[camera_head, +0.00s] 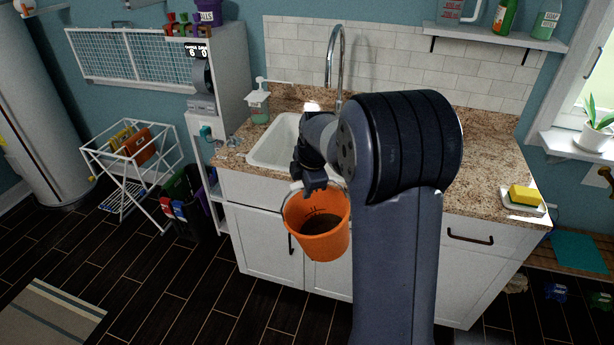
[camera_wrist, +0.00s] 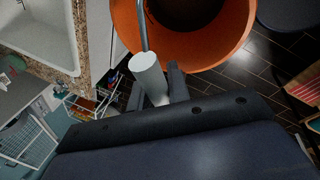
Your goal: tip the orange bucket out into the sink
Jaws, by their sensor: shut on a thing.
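The orange bucket (camera_head: 326,246) hangs upright in front of the sink cabinet, below the counter's front edge. Dark contents show inside it. My gripper (camera_head: 312,186) is above the bucket's rim and shut on its handle. In the wrist view the handle's pale grip (camera_wrist: 148,78) sits at the gripper's fingers (camera_wrist: 160,92), with the bucket (camera_wrist: 243,38) just beyond. The white sink (camera_head: 268,149) is set in the counter behind the bucket, partly hidden by my arm. Its basin (camera_wrist: 40,28) also shows at the upper left of the wrist view.
A chrome faucet (camera_head: 334,60) rises behind the sink. A soap dispenser (camera_head: 259,103) stands at its left. The granite counter (camera_head: 480,150) is mostly clear, with a yellow sponge (camera_head: 524,194) at right. A white drying rack (camera_head: 130,165) stands left on the floor.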

